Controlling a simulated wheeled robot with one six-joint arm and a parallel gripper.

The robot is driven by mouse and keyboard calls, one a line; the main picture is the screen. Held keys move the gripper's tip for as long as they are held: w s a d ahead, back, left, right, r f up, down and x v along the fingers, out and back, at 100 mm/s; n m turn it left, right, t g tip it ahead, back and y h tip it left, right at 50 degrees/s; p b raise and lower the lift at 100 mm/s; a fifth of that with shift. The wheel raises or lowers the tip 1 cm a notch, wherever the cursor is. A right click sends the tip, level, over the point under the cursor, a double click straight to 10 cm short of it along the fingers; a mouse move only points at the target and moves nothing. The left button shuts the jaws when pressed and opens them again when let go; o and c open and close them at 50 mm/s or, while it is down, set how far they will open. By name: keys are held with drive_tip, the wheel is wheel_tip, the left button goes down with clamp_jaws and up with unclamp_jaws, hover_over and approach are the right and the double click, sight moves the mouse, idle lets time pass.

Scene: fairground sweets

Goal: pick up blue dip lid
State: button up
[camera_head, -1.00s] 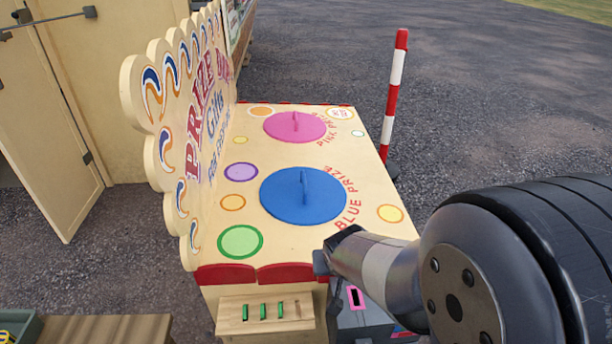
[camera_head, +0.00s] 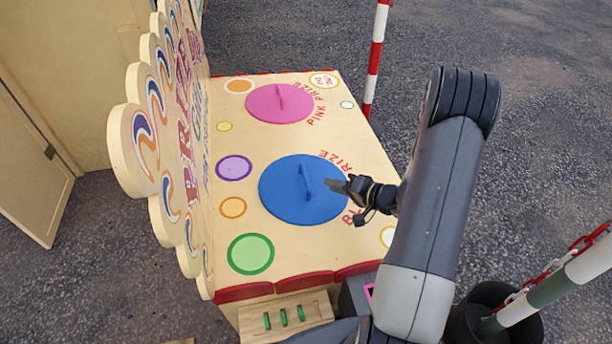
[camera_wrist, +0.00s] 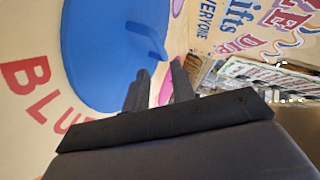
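The blue dip lid (camera_head: 285,200) is a round disc lying flat on the cream prize stall top (camera_head: 213,275). A thin blue upright handle (camera_head: 306,182) crosses its middle. The lid also shows in the wrist view (camera_wrist: 90,45), with its handle (camera_wrist: 148,42) just beyond my fingertips. My gripper (camera_head: 332,184) is over the right part of the lid, its fingers pointing left toward the handle. In the wrist view my gripper (camera_wrist: 158,82) has its two dark fingers apart with nothing between them. It does not touch the handle.
A pink lid (camera_head: 270,104) lies farther back on the stall. The scalloped sign board (camera_head: 165,130) rises along the left edge. A red-and-white pole (camera_head: 376,60) stands behind right, and a green-and-white post (camera_head: 550,293) at the front right.

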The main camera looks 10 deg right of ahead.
sight(306, 178)
drive_tip(key=b+x, duration=0.2)
drive_tip(key=x, duration=0.8)
drive_tip(key=shift+w+a+f, duration=0.1)
drive_tip(key=shift+a+f, duration=0.05)
drive_tip(key=shift+a, duration=0.25)
clamp_jaws()
